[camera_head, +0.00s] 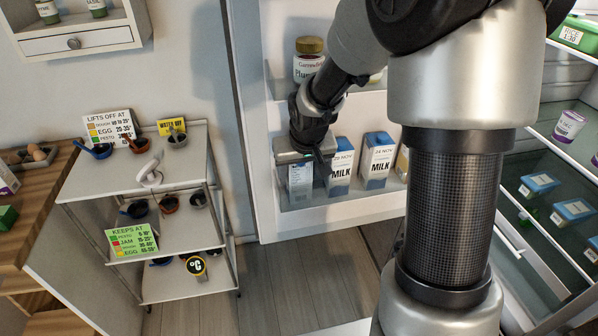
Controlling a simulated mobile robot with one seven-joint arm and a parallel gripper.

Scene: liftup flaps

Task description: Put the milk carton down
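A blue and white milk carton (299,183) is at the left end of the lower shelf in the fridge door. My gripper (302,158) is over the top of this carton, and the fingers reach down at its upper part. The carton looks upright and lies within the door shelf; I cannot tell whether its base touches the shelf. Whether the fingers press on the carton is too small to tell. Two more milk cartons stand just to its right, one (341,168) close beside it and another (376,161) further right. My arm hides what is beyond them.
The open fridge door's shelf (320,211) has a clear front lip. A jar (308,60) stands on the door shelf above. The fridge interior at right holds blue-lidded boxes (539,185). A rack (180,228) with small bowls and signs stands at left.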

